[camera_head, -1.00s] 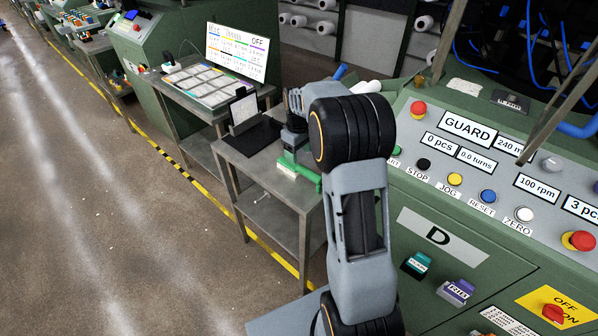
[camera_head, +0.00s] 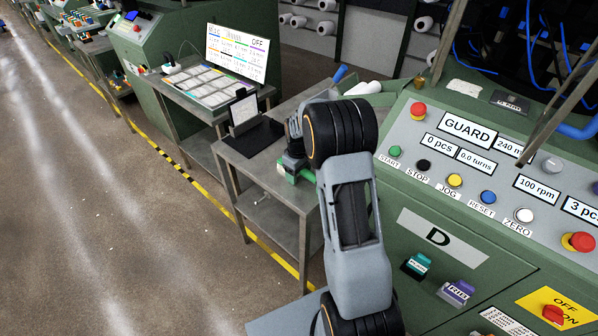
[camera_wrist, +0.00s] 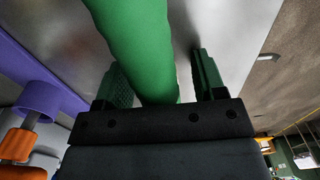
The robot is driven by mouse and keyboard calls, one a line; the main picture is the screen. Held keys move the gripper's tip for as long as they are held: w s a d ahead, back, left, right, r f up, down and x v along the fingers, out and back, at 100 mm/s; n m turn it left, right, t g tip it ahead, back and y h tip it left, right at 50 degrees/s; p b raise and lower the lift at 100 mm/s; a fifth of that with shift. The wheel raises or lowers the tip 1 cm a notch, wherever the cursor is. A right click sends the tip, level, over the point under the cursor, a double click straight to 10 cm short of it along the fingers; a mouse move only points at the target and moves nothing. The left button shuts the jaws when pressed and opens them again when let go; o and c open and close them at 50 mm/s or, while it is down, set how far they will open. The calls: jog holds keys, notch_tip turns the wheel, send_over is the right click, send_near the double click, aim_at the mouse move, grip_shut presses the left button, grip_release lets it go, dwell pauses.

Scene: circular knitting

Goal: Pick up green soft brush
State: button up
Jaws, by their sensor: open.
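The green soft brush lies on the small grey side table; its green part (camera_head: 308,176) shows in the head view, mostly hidden behind my arm. In the wrist view its thick green handle (camera_wrist: 135,40) runs down between my fingers. My gripper (camera_wrist: 163,78) is open, with one finger on each side of the handle. A gap shows between the handle and the right finger; the left finger is closer, and I cannot tell whether it touches. My gripper is low over the table in the head view (camera_head: 291,170).
The table (camera_head: 240,163) also carries a dark stand with a small screen (camera_head: 243,110). A purple object (camera_wrist: 40,98) and an orange one (camera_wrist: 18,145) are left in the wrist view. The machine panel (camera_head: 440,180) stands close on the right. Open floor is left.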

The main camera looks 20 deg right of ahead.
jog(key=shift+c, duration=0.3)
jog(key=c, duration=1.1)
jog(key=shift+r, duration=0.2)
jog(key=shift+r, duration=0.2)
jog(key=r, duration=0.3)
jog(key=shift+s+a+r, duration=0.1)
jog(key=shift+s+r, duration=0.1)
jog(key=shift+s, duration=0.1)
jog(key=s+a+r, duration=0.3)
jog(key=s+r, duration=0.6)
jog(key=s, duration=0.4)
jog(key=shift+a+b, duration=0.15)
jog(key=shift+b, duration=0.3)
